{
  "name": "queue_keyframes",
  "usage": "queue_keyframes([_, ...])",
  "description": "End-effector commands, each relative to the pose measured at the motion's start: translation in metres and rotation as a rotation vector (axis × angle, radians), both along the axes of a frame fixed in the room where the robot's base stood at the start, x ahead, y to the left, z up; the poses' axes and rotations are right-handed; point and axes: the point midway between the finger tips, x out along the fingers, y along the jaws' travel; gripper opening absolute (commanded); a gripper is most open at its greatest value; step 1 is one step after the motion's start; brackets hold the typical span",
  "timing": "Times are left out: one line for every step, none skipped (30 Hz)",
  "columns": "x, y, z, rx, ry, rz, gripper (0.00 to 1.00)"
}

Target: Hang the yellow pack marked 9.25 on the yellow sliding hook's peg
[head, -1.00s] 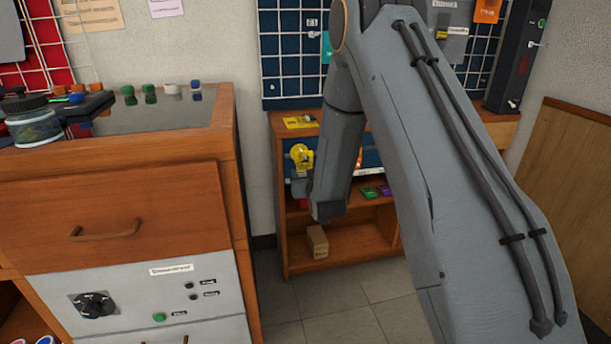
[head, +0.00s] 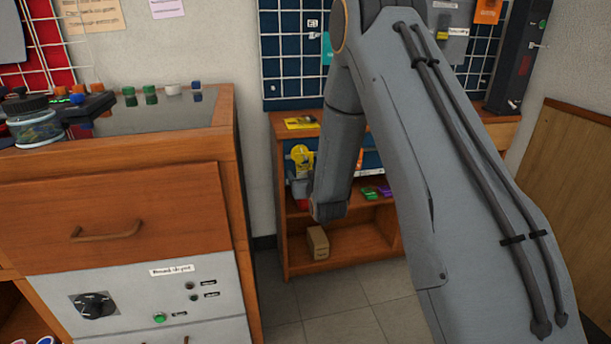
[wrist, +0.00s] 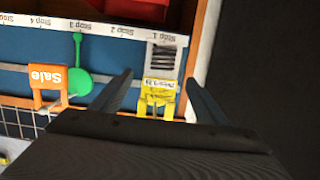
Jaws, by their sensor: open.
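In the wrist view, my gripper (wrist: 160,78) is open, with its two dark fingers spread to either side of a yellow piece (wrist: 157,91). This piece carries a pale label that seems to read 9.25 and has two yellow prongs. I cannot tell whether it is the pack or part of the sliding hook. The fingers appear apart from it. In the head view, a yellow rounded item (head: 302,155) with dark marks shows at the left of the shelf unit, beside my forearm. A flat yellow item (head: 300,123) lies on the unit's top. My forearm hides much of the unit.
In the wrist view, a strip (wrist: 95,28) labelled Stop 1 to Stop 4 runs across, with an orange Sale tag (wrist: 50,78) and a green round piece (wrist: 80,85) left of my gripper. A brown box (head: 317,242) stands on the lower shelf. A wooden cabinet (head: 120,205) stands at left.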

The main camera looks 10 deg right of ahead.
Motion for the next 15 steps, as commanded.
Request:
queue_keyframes([-0.001,0.000,0.000,0.000,0.000,0.000,0.68])
queue_keyframes([-0.003,0.000,0.001,0.000,0.001,0.000,0.68])
queue_keyframes([-0.006,0.000,0.001,0.000,0.002,0.000,0.68])
queue_keyframes([-0.009,0.000,0.002,0.000,0.002,0.000,0.68])
queue_keyframes([-0.013,0.000,0.003,0.000,0.002,0.000,0.68])
queue_keyframes([-0.019,0.000,0.004,0.000,0.002,0.000,0.68])
queue_keyframes([-0.024,0.000,0.005,0.000,0.002,0.000,0.68])
queue_keyframes([-0.029,0.000,0.007,0.000,0.003,0.000,0.68])
queue_keyframes([-0.036,0.000,0.008,0.000,0.002,0.000,0.68])
queue_keyframes([-0.041,0.000,0.010,0.000,0.001,0.000,0.68])
queue_keyframes([-0.046,0.000,0.010,0.000,0.002,0.000,0.68])
queue_keyframes([-0.051,0.000,0.012,0.000,0.001,0.000,0.68])
queue_keyframes([-0.056,0.000,0.012,0.000,0.002,0.000,0.68])
queue_keyframes([-0.060,0.000,0.013,0.000,0.001,0.000,0.68])
queue_keyframes([-0.064,0.000,0.014,0.000,0.002,0.000,0.68])
